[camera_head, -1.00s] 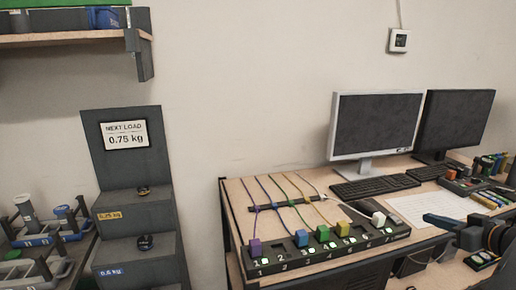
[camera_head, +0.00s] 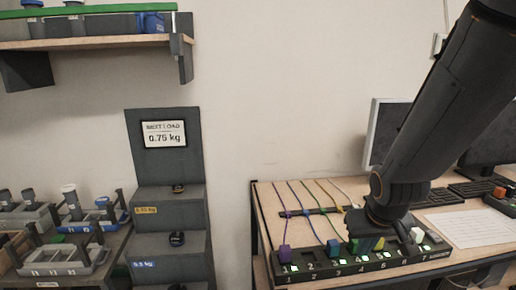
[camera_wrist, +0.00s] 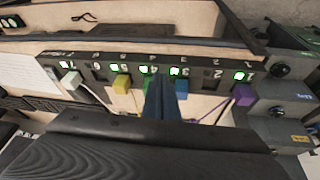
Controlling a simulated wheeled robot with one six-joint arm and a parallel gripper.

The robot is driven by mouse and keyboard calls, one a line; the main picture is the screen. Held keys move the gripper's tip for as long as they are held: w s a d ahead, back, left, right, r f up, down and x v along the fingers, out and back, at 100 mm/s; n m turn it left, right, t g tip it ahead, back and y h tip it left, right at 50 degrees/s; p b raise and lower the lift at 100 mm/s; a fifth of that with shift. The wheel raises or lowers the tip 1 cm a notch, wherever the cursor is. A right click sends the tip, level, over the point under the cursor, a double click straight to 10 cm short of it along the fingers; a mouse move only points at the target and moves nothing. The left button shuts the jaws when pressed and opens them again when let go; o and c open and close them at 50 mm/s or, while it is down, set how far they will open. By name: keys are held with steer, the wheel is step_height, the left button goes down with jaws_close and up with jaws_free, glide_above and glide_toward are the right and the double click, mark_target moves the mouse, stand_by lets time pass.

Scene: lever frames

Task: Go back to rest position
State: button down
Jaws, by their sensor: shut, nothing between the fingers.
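My gripper (camera_head: 368,238) is low over the front of the black numbered strip (camera_head: 300,276), around the middle sockets. In the wrist view my gripper (camera_wrist: 160,84) is shut and empty, with its fingers between the green block (camera_wrist: 147,84) and the blue block (camera_wrist: 182,86). I cannot tell whether it touches them. A purple block (camera_head: 285,254) is at socket 1, a yellow block (camera_wrist: 122,84) at 5 and a white block (camera_head: 417,235) at 7. Coloured cords run back from the blocks. Green lights glow at the filled sockets. My arm hides part of the desk.
Monitors (camera_head: 381,130) and keyboards stand behind my arm on the desk. A stepped dark stand (camera_head: 165,215) with a 0.75 kg sign (camera_head: 163,134) is left of the desk. Racks (camera_head: 62,262) stand far left, below a wall shelf (camera_head: 95,43). Open space lies above the desk's left part.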

steer(key=s+a+g+y, duration=0.1)
steer(key=s+a+g, duration=0.1)
steer(key=s+a, duration=0.4)
step_height(320, 180, down, 6)
steer(key=a+b, duration=0.1)
steer(key=b, duration=0.4)
steer(key=shift+f+g, duration=0.15)
steer(key=shift+g, duration=0.25)
steer(key=shift+s, duration=0.1)
